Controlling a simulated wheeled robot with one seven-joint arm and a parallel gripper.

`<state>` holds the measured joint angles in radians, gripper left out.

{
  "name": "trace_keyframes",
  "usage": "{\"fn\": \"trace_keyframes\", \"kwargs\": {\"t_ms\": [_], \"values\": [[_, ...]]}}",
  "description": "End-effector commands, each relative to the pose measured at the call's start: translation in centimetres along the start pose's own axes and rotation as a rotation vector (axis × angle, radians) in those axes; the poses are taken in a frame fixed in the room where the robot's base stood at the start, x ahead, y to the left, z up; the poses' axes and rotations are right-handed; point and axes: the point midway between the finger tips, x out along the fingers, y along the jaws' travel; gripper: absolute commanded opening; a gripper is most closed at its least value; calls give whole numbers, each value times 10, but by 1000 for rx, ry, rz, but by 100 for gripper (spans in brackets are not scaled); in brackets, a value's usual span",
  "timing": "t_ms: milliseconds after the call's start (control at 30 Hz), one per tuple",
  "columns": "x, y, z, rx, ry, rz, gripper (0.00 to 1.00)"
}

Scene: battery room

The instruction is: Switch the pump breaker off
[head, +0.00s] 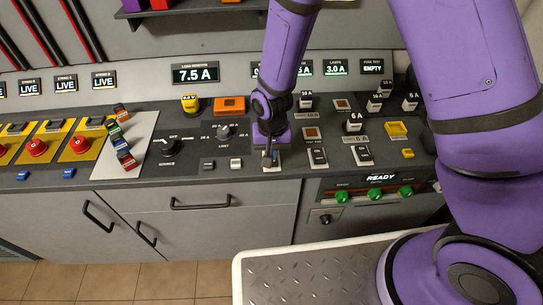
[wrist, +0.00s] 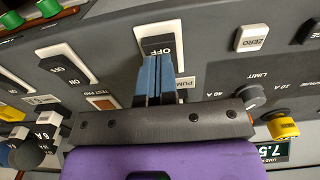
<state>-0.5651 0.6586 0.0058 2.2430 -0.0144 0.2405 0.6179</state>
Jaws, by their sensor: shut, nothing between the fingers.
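The pump breaker (wrist: 158,38) is a black rocker in a white frame, with OFF legible on it and part of a PUMP label beside it in the wrist view. In the head view its white frame (head: 272,169) shows below my gripper (head: 269,158). My gripper's blue fingers (wrist: 154,78) are shut with nothing between them. Their tips are at the rocker, over the part away from the OFF word, and hide that part. I cannot tell which way the rocker is tilted, or whether the fingers touch it.
A TEST PAD rocker (wrist: 63,64) is close beside the breaker; it shows in the head view too (head: 317,157). A ZERO button (wrist: 251,37) and LIMIT knob (wrist: 252,96) lie on the other side. The load display (head: 195,74) reads 7.5 A. A metal-topped cart (head: 300,275) is in front.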

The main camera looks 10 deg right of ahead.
Motion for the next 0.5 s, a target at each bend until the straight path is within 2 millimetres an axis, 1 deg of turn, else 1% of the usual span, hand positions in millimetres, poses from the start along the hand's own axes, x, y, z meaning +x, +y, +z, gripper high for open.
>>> {"fn": "trace_keyframes", "kwargs": {"t_ms": [500], "values": [[7,0,0,0,0,0,0]]}}
